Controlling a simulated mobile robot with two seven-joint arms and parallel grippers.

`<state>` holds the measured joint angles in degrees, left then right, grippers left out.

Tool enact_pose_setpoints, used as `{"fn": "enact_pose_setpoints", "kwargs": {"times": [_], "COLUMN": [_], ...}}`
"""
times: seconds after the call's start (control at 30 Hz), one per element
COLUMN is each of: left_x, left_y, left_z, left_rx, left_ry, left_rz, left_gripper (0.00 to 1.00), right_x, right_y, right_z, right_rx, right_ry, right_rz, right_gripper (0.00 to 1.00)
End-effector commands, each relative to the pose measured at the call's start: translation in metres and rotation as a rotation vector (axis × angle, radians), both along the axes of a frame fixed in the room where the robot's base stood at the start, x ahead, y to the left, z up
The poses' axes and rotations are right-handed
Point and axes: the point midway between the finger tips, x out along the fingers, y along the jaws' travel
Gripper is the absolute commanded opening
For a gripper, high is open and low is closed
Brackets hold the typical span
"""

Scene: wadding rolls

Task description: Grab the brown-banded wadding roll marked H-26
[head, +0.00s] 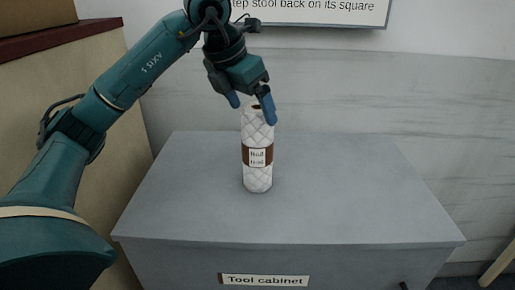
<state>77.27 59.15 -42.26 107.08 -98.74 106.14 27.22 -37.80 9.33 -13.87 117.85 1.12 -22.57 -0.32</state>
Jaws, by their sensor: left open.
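A white quilted wadding roll (257,178) with a brown band stands upright on the grey tool cabinet top (340,200). Its small label reads roughly "Roll H-26", though the print is too small to be sure. My left gripper (252,105) is open, with its blue fingers pointing down at the roll's top end. One finger overlaps the top of the roll in the picture; the other is at its upper left. I cannot tell whether either touches the roll. My right gripper does not show.
The cabinet top is otherwise bare, with free room around the roll. A sign "Tool cabinet" (264,280) is on its front. A tan cabinet (60,110) stands at the left. A marbled wall (400,100) with a notice (310,8) is behind.

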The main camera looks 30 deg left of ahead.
Motion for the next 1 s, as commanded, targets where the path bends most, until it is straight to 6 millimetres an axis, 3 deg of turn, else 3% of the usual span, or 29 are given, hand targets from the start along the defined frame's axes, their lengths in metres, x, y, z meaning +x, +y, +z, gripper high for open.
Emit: {"fn": "enact_pose_setpoints", "kwargs": {"times": [0.23,0.5,0.8,1.0], "left_x": [0.009,0.027,0.029,0.029], "left_y": [-0.002,-0.006,-0.007,-0.007], "left_z": [-0.016,-0.049,-0.054,-0.054], "left_rx": [0.000,0.000,0.000,-0.001], "left_ry": [0.003,0.001,-0.001,-0.001], "left_rz": [-0.001,-0.001,-0.002,-0.003], "left_gripper": [0.87,0.87,0.87,0.70], "right_x": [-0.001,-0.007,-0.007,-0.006], "right_y": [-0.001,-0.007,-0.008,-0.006], "right_z": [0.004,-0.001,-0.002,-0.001], "right_rx": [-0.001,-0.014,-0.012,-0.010], "right_ry": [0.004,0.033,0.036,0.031], "right_rz": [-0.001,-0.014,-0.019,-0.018], "right_gripper": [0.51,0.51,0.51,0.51]}}
